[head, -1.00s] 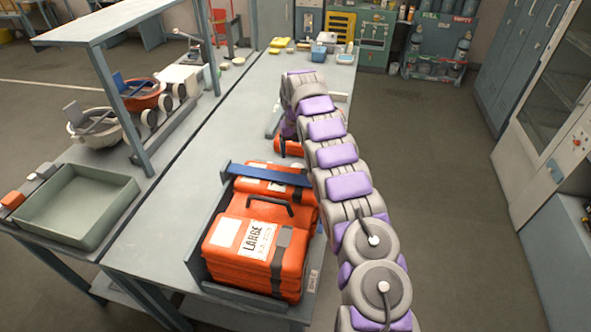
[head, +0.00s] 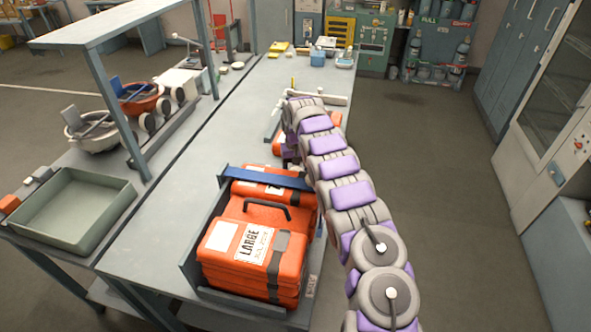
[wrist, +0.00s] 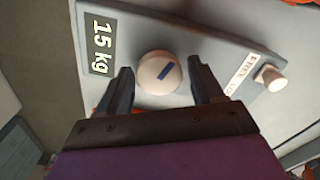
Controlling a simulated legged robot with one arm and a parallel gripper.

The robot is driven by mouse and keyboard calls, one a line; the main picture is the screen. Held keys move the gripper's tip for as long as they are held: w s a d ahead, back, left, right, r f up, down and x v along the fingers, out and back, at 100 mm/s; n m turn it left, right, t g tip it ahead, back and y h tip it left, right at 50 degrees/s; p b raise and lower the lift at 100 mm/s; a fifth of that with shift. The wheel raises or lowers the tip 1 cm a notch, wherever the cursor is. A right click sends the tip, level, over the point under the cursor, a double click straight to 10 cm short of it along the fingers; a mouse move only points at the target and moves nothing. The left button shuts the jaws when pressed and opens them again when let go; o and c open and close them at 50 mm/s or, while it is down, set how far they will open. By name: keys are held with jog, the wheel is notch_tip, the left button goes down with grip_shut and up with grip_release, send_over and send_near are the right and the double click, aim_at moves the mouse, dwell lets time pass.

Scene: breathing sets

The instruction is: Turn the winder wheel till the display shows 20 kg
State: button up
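In the wrist view a pale panel carries a display (wrist: 100,45) that reads 15 kg. My gripper (wrist: 160,68) is open, with one dark finger on each side of the wheel. A gap shows between each finger and the wheel, so I see no firm contact. In the head view my arm reaches along the bench's right side, and its bulk hides my gripper and most of the panel.
A smaller pale knob (wrist: 270,77) stands on the panel beside a partly legible label. In the head view an orange case marked LARGE (head: 252,250) sits in a grey cradle on the near bench. A green tray (head: 68,212) is at left. The bench middle (head: 215,140) is clear.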

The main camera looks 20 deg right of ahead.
jog(key=shift+d, duration=0.25)
jog(key=c, duration=0.3)
jog(key=shift+a, duration=0.2)
jog(key=c, duration=0.5)
jog(key=shift+r+m+p, duration=0.2)
jog(key=shift+m+p, duration=0.5)
jog(key=shift+p, duration=0.2)
jog(key=shift+m+p, duration=0.8)
jog(key=shift+m, duration=0.2)
jog(key=shift+f+m, duration=0.2)
jog(key=shift+m, duration=0.1)
jog(key=o, duration=1.1)
jog(key=shift+c, duration=0.2)
jog(key=shift+r, duration=0.1)
